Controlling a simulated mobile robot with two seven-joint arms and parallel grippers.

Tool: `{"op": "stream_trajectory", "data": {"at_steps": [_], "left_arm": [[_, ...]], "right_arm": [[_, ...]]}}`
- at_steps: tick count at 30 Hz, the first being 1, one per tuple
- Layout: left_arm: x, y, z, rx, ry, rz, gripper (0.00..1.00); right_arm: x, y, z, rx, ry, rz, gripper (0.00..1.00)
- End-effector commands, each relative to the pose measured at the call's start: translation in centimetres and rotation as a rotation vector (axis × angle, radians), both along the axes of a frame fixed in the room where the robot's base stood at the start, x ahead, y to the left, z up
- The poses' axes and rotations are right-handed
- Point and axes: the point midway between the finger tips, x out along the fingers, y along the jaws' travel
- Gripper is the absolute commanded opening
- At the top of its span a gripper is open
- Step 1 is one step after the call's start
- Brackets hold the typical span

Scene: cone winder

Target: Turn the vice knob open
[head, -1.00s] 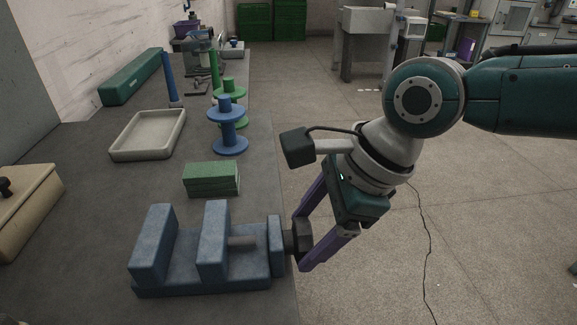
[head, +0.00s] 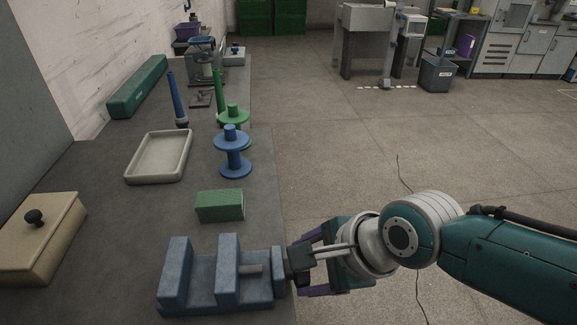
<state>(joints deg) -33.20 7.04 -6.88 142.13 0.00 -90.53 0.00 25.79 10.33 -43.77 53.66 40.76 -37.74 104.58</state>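The blue vice (head: 243,268) lies on the near right part of the bench, with upright jaws and a gap between its two left blocks. A grey screw (head: 251,268) runs from the middle block to the right end plate. The knob at the right end is hidden behind the black box on my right gripper. My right gripper (head: 300,265) is at that end, its purple fingers one above and one below the box. The fingertips are hidden, so I cannot tell whether they touch or hold the knob. My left gripper is not in view.
A green block (head: 220,206) sits just behind the vice. Farther back are a blue spool (head: 232,152), a green spool (head: 233,115) and a beige tray (head: 158,157). A tan box with a dark knob (head: 40,235) stands at left. Open floor lies right of the bench.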

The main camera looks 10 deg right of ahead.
Motion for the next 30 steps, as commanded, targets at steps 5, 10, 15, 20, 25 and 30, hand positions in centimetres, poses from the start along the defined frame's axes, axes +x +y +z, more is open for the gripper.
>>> {"op": "stream_trajectory", "data": {"at_steps": [5, 10, 15, 20, 25, 30], "left_arm": [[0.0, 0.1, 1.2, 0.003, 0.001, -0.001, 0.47], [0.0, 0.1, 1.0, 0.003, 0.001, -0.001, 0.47], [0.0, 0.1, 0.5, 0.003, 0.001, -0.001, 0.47], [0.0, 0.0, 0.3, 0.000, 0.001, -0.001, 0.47], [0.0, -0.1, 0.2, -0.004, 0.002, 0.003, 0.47], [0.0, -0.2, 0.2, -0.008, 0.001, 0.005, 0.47]], "right_arm": [[-0.5, 0.2, -0.1, 0.005, -0.101, 0.002, 0.17], [-0.6, 0.2, -0.4, 0.004, -0.219, 0.002, 0.17], [-0.6, 0.2, -0.5, 0.002, -0.304, 0.004, 0.17], [-0.6, 0.2, -0.5, 0.004, -0.350, 0.003, 0.17], [-0.6, 0.2, -0.4, 0.003, -0.371, 0.004, 0.17], [-0.6, 0.2, -0.4, 0.004, -0.373, 0.005, 0.17]]}}
